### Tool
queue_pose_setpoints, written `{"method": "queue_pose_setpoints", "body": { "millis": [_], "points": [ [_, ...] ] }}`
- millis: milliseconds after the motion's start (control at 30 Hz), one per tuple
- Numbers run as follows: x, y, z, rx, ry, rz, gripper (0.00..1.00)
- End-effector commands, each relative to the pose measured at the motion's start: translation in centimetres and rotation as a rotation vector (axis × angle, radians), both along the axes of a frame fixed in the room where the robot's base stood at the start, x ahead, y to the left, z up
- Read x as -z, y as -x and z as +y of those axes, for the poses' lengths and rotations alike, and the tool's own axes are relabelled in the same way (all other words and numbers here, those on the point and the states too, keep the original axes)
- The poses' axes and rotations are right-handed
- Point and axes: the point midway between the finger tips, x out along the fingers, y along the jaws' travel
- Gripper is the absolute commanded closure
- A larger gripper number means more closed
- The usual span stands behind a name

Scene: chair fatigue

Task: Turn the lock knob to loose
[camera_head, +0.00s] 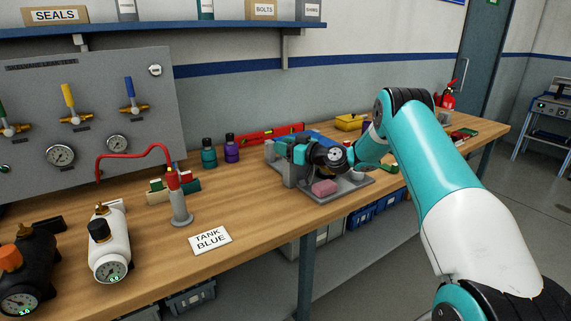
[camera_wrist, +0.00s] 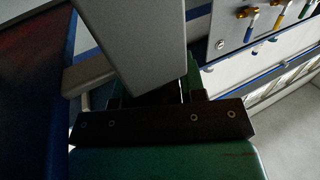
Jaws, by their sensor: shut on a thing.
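A grey and blue bench fixture (camera_head: 289,172) stands on the workbench in the head view. My gripper (camera_head: 283,152) is at its upper part, reaching in from the right. In the wrist view my gripper (camera_wrist: 160,97) is shut at a plain grey bar (camera_wrist: 135,40), which rises from between the fingers and hides most of them. I cannot make out a lock knob or its marking in either view; the gripper and the grey bar cover that spot.
A pink block (camera_head: 324,188) lies on the fixture's grey base plate. A red-handled tool (camera_head: 180,207), a "TANK BLUE" card (camera_head: 210,240) and a white canister (camera_head: 109,250) are further left. Bare wood lies between.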

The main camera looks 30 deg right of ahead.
Motion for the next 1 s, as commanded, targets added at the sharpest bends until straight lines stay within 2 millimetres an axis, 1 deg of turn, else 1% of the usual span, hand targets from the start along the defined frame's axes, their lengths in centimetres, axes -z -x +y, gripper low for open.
{"method": "queue_pose_setpoints", "body": {
  "millis": [33, 200, 400, 933, 967, 1000],
  "points": [
    [0.82, -0.01, 0.02, -0.030, 0.004, -0.005, 0.86],
    [0.63, 0.08, 0.20, -0.120, 0.003, -0.003, 0.86],
    [0.29, 0.15, 0.34, -0.183, 0.002, -0.001, 0.86],
    [-0.06, 0.18, 0.46, -0.207, -0.002, 0.001, 0.86],
    [-0.06, 0.17, 0.45, -0.207, -0.001, 0.000, 0.56],
    [-0.06, 0.17, 0.44, -0.206, -0.001, 0.000, 0.46]
  ]
}}
